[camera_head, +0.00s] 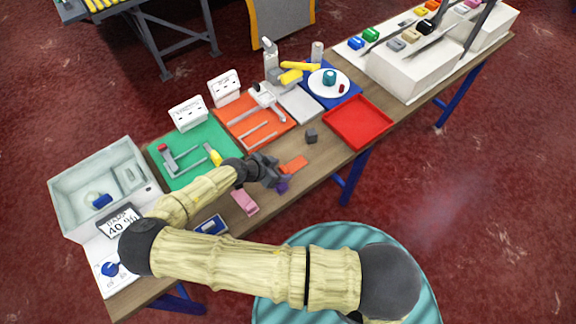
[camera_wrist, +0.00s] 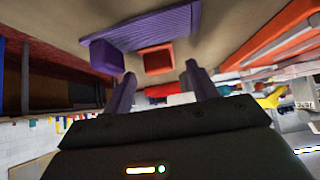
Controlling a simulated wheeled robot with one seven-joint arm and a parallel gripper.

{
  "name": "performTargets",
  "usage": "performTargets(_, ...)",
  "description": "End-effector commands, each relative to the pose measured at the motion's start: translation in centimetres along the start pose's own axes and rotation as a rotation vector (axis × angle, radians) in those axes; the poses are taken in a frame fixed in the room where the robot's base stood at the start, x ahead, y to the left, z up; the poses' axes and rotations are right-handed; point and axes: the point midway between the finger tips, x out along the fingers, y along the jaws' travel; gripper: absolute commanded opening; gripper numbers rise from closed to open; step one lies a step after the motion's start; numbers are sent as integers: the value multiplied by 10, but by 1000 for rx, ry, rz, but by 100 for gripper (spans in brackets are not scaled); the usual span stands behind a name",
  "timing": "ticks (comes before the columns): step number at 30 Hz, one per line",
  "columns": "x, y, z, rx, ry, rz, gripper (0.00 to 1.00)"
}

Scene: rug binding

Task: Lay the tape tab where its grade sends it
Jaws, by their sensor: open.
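My gripper (camera_head: 277,174) is open and low over the front of the bench. A flat orange tab (camera_head: 293,165) lies just beyond it, and a purple tab (camera_head: 283,186) lies at its fingertips, partly hidden. In the wrist view, the open fingers (camera_wrist: 160,88) point toward a ribbed purple piece with a raised block (camera_wrist: 150,28) and the end of an orange piece (camera_wrist: 158,61); nothing is clamped between them. A pink tab (camera_head: 244,202) lies to the left. I cannot tell which is the tape tab.
An empty red tray (camera_head: 357,122) stands to the right, with a small grey cube (camera_head: 311,136) beside it. Green (camera_head: 195,180) and orange (camera_head: 235,132) mats with fixtures lie behind my gripper. A pale bin (camera_head: 70,212) stands at left. Bare bench lies between cube and tabs.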

Motion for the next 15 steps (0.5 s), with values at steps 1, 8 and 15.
performTargets(1,6,1,-3,1,1,3,58)
performTargets(8,16,0,1,0,-1,-1,58)
performTargets(15,15,0,1,0,0,-1,58)
